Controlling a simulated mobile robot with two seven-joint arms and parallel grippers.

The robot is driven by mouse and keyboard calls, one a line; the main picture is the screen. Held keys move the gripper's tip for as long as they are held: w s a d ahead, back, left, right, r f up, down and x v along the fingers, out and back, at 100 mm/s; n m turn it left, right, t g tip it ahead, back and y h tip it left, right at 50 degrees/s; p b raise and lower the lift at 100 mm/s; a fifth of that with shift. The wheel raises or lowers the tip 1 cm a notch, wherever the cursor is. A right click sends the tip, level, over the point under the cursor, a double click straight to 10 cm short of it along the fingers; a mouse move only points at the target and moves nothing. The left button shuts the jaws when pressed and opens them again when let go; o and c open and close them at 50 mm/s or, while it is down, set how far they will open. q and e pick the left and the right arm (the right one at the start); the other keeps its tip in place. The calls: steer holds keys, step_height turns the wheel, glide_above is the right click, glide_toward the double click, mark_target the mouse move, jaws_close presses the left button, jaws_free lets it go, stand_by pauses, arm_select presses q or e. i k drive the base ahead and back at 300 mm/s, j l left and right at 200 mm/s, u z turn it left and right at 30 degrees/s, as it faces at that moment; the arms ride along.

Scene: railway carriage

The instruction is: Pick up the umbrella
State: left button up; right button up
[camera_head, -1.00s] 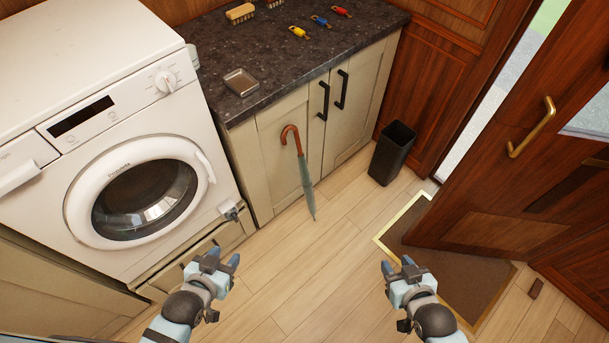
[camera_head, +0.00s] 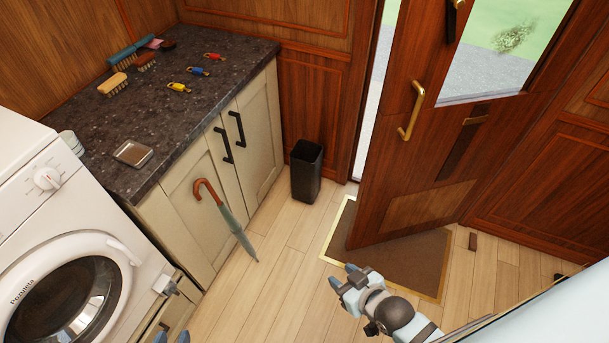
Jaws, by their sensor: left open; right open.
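The umbrella (camera_head: 232,222) has a brown hooked handle and a furled grey-green canopy. It leans against the cream cabinet front, handle up and tip on the wooden floor. My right gripper (camera_head: 345,279) is open and empty, over the floor to the lower right of the umbrella, apart from it. Of my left gripper (camera_head: 171,338) only the fingertips show at the bottom edge, below the umbrella and apart from it. They are open; the rest is out of frame.
A washing machine (camera_head: 40,220) stands left. A black bin (camera_head: 306,170) and doormat (camera_head: 400,262) lie beyond, by the ajar wooden door (camera_head: 420,150). Floor before the umbrella is clear.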

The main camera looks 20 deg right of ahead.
mark_target(235, 227)
steer(key=i+l+u, duration=0.2)
steer(key=i+l, duration=0.4)
steer(key=i+l+u, duration=0.15)
steer(key=i+l, duration=0.4)
steer(key=l, duration=0.1)
